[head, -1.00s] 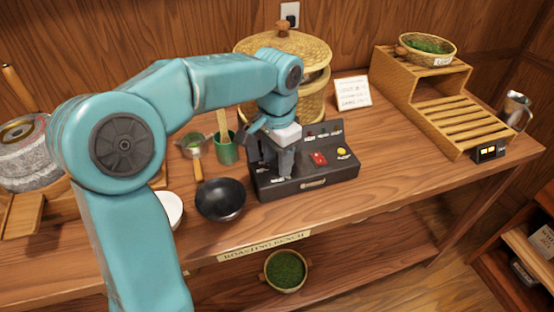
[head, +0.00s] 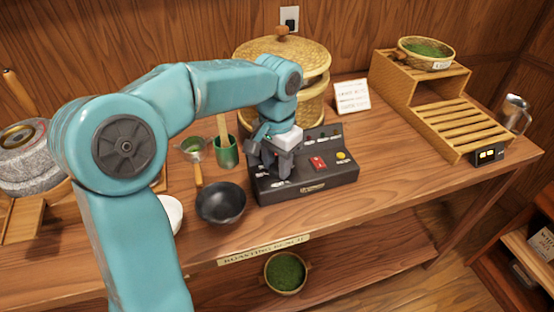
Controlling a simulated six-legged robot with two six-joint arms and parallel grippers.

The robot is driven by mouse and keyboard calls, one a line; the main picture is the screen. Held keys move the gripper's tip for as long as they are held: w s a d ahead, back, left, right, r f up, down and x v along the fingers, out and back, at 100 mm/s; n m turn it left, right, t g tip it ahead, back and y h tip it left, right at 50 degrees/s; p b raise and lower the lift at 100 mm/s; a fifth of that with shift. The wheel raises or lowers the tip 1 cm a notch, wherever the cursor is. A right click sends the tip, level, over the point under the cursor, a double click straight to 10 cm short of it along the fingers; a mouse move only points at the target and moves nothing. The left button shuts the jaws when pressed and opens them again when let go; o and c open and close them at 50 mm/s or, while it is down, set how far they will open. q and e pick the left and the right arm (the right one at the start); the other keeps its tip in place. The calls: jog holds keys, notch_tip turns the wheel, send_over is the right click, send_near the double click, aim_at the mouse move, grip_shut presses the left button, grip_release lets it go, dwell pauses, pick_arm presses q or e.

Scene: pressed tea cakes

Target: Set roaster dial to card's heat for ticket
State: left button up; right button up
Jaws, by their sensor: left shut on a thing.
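The roaster's dark control box (head: 330,177) sits on the bench, with a red switch (head: 318,162), a yellow button (head: 341,156) and small labels on its back panel. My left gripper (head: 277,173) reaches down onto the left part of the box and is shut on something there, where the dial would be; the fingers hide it. The dial's setting cannot be read. A white card (head: 352,96) with lines of writing stands behind the box, too small to read. My right gripper is not in view.
A black bowl (head: 221,204) stands close left of the box. A green cup (head: 226,152) and a strainer (head: 191,146) are behind it. A woven steamer (head: 312,88) stands at the back. A slatted wooden rack (head: 462,125) is at right. Bench between box and rack is clear.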

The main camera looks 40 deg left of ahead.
aim_at(276, 167)
pick_arm(q)
jog(key=n+p, duration=0.1)
jog(key=n, duration=0.4)
jog(key=shift+r, duration=0.1)
jog(key=shift+n, duration=0.4)
jog(key=o, duration=0.8)
jog(key=shift+s, duration=0.1)
jog(key=shift+c, duration=0.2)
jog(key=shift+r, duration=0.4)
notch_tip(276, 167, up, 16)
jog(key=p, duration=0.3)
jog(key=shift+f+p, duration=0.2)
jog(key=shift+p, duration=0.2)
